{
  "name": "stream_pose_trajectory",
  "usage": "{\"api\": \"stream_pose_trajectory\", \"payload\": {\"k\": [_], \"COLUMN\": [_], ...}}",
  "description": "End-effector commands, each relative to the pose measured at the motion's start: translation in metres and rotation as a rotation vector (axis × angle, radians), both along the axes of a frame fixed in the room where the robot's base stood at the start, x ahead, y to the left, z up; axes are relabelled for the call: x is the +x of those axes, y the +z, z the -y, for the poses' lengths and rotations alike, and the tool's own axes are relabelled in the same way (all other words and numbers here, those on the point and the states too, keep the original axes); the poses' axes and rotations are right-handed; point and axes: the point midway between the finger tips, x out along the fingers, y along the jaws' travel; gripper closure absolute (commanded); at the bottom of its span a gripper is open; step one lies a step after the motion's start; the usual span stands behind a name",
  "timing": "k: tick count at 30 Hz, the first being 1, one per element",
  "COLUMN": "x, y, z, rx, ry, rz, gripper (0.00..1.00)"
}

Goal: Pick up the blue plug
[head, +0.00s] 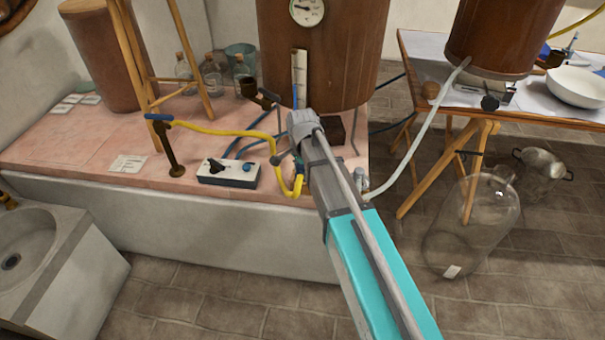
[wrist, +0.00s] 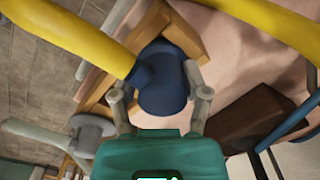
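The blue plug (wrist: 165,72) is in the middle of the wrist view, close in front of my gripper, with a thick yellow hose running up from it to the left. My gripper (wrist: 158,94) has its two grey fingers apart, one on each side of the plug. A gap shows between the left finger and the plug; the right finger is close to it, and I cannot tell whether it touches. In the head view, my arm reaches over the pink bench top and hides the plug and the fingertips. The yellow hose (head: 222,131) bends down beside my arm there.
On the pink bench (head: 75,150) stand a switch box (head: 229,173), a wooden tripod, glass bottles (head: 211,77) and a large copper vessel (head: 345,50) behind my arm. A pale hose (head: 417,140) hangs at the right.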

Motion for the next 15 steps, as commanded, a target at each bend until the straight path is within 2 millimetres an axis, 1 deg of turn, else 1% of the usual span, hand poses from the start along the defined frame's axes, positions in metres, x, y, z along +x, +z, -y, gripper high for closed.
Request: {"api": "stream_pose_trajectory", "payload": {"k": [1, 5, 6, 7, 15], "x": [0.0, -0.0001, -0.0001, -0.0001, -0.0001], "y": [0.0, 0.0, 0.0, 0.0, 0.0004], "z": [0.0, -0.0001, -0.0001, -0.0001, 0.0], "rx": [0.0, 0.0, 0.0, 0.0, 0.0], "ry": [0.0, 0.0, 0.0, 0.0, 0.0], "rz": [0.0, 0.0, 0.0, 0.0, 0.0], "gripper": [0.61, 0.86, 0.93, 0.97, 0.98]}}
